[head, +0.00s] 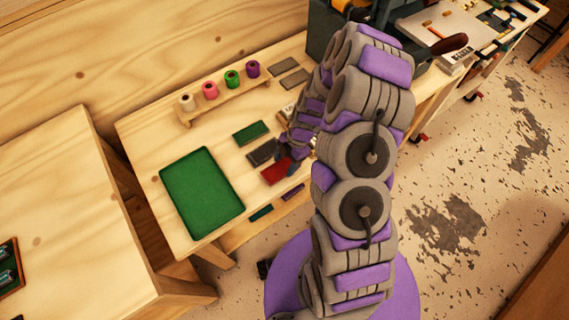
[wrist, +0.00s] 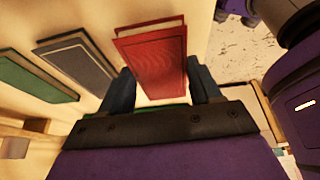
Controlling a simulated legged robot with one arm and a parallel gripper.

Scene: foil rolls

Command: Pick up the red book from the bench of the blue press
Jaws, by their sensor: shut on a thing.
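The red book (head: 275,173) is at the front of the light wooden bench (head: 150,130), right of the green tray, in the head view. In the wrist view the red book (wrist: 155,62) sits between my two dark fingers. My gripper (wrist: 162,90) is shut on it, with a finger on each side. In the head view my gripper (head: 287,158) is at the book's far right end, partly hidden by my arm. I cannot tell whether the book touches the bench or is slightly raised. I cannot make out a blue press for sure.
A grey book (head: 263,152) and a green book (head: 251,132) lie beside the red one. The green tray (head: 202,193) is at left. A rack (head: 225,102) holds several coloured rolls behind. Teal (head: 261,212) and purple (head: 293,191) bars lie at the front edge.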

